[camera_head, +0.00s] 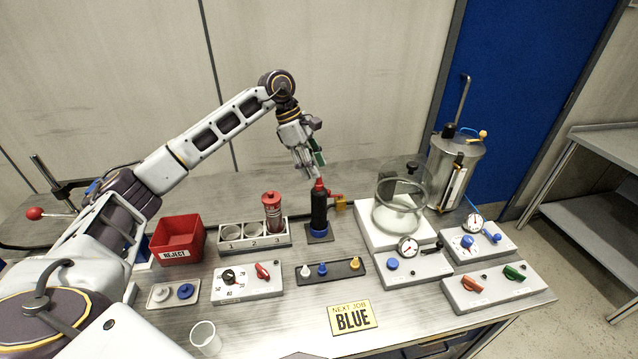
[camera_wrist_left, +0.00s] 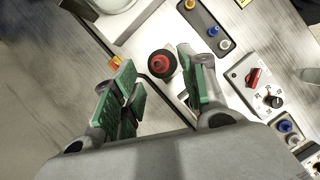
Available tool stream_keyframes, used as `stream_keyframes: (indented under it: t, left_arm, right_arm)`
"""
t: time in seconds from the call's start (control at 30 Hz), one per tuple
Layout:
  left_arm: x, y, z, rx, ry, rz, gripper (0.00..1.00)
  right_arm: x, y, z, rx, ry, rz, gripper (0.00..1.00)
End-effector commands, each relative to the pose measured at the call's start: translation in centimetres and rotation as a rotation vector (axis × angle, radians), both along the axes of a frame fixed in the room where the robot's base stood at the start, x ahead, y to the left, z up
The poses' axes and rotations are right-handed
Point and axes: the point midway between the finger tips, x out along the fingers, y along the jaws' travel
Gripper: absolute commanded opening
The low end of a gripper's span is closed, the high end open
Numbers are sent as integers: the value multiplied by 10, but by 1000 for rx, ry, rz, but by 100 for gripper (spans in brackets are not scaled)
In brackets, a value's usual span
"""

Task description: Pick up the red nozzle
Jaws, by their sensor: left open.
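The red nozzle (camera_head: 319,185) is the pointed red tip on top of an upright black bottle (camera_head: 318,212) with a blue band near its foot. In the left wrist view the red nozzle (camera_wrist_left: 160,64) shows from above, with the dark bottle around it. My left gripper (camera_head: 308,160) is above the nozzle, pointing down. In the left wrist view its green-padded fingers (camera_wrist_left: 160,92) are open and apart, with the nozzle seen in the gap, toward the far side. Nothing is held. My right gripper is not in view.
A numbered rack (camera_head: 240,243) with a red-capped cylinder (camera_head: 272,211) stands left of the bottle, beside a red reject bin (camera_head: 177,241). A glass vessel (camera_head: 401,205) stands to the right. A dark strip (camera_head: 338,272) with small coloured nozzles lies in front.

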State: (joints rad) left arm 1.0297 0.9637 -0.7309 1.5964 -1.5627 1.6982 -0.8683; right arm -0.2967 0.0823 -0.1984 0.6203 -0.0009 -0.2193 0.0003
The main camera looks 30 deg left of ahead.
Motion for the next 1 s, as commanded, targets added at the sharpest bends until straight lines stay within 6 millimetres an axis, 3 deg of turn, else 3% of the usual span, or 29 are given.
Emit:
stream_keyframes:
  t: [0.5, 1.0]
  left_arm:
    - [5, -18, -42, 0, 1, -2, 43]
    - [5, -19, -47, 0, 0, 0, 43]
  right_arm:
    - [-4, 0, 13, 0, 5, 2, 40]
    - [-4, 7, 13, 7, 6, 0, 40]
